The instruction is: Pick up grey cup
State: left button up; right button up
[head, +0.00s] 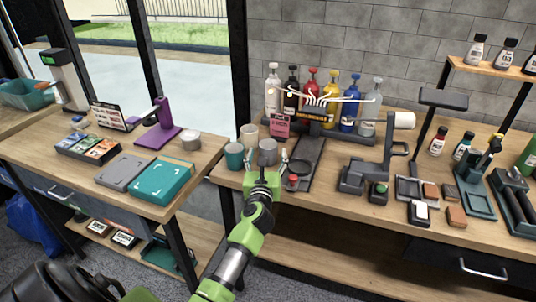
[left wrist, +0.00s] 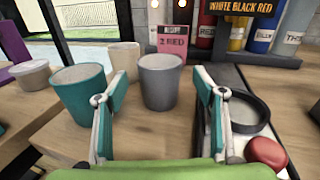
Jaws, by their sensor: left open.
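The grey cup (head: 268,152) stands upright near the left end of the wooden table. In the left wrist view the grey cup (left wrist: 161,82) stands just beyond and between the open fingers. My left gripper (head: 263,165) is open and empty in front of it; its two fingertips (left wrist: 157,90) are spread apart. I cannot tell whether a finger touches the cup. A teal cup (left wrist: 80,98) stands to the left, close to the left finger. A cream cup (left wrist: 124,60) stands behind, between the teal and grey cups. My right gripper is not in view.
A dark tray (left wrist: 240,135) with a black ring and a red knob (left wrist: 267,153) lies close right of the gripper. Behind stand a pink sign (head: 280,127) and several colored bottles (head: 331,92). A separate left table (head: 75,172) has a gap before it.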

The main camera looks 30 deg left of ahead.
pick_arm(q)
jog(key=x, duration=0.2)
jog(key=shift+w+a+f, duration=0.1)
jog(key=shift+w+a, duration=0.1)
jog(key=shift+w, duration=0.05)
jog(key=c, duration=1)
